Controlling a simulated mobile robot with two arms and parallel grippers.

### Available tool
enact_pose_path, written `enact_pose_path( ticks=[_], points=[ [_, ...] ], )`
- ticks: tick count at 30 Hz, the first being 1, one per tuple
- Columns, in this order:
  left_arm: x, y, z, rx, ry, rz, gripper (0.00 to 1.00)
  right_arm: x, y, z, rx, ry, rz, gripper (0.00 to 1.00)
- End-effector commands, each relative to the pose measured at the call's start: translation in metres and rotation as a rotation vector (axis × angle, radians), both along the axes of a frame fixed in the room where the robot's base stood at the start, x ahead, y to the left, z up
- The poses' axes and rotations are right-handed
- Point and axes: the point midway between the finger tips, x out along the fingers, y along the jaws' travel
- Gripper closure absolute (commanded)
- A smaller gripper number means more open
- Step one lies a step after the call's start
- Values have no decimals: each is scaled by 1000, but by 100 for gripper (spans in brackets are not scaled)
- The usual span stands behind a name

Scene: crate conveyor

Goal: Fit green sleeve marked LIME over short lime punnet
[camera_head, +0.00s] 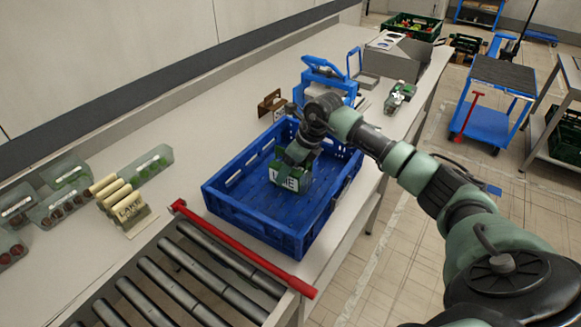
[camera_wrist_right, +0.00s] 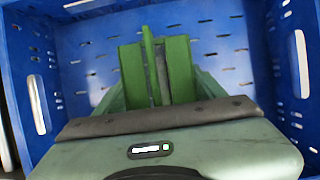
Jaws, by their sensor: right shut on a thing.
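My right gripper (camera_head: 298,156) reaches down into the blue crate (camera_head: 222,204) and is shut on the green sleeve (camera_head: 290,180). The sleeve's white label faces the front; the gripper partly covers it, and L and E show. In the right wrist view the sleeve's green panels (camera_wrist_right: 180,68) stand upright at the fingers, above the crate floor. I cannot tell whether the sleeve touches that floor or has anything inside. Two clear punnets with green contents, one at the far left (camera_head: 66,174) and a longer-looking one (camera_head: 152,165), lie on the table. My left gripper is not in view.
Cream sleeves (camera_head: 128,210) stand left of the crate, beside punnets with dark red contents (camera_head: 62,208). A red bar (camera_head: 245,248) crosses between crate and rollers (camera_head: 190,270). A blue frame device (camera_head: 325,80) and brown holder (camera_head: 271,103) stand behind.

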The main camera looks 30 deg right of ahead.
Motion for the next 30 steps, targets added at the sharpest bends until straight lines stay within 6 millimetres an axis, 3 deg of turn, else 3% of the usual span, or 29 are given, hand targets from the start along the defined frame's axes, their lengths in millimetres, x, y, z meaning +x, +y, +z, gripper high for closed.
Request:
enact_pose_path(
  ticks=[30],
  points=[
    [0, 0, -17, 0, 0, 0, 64, 0, 0, -21, 0, 0, 0, 67]
  ],
)
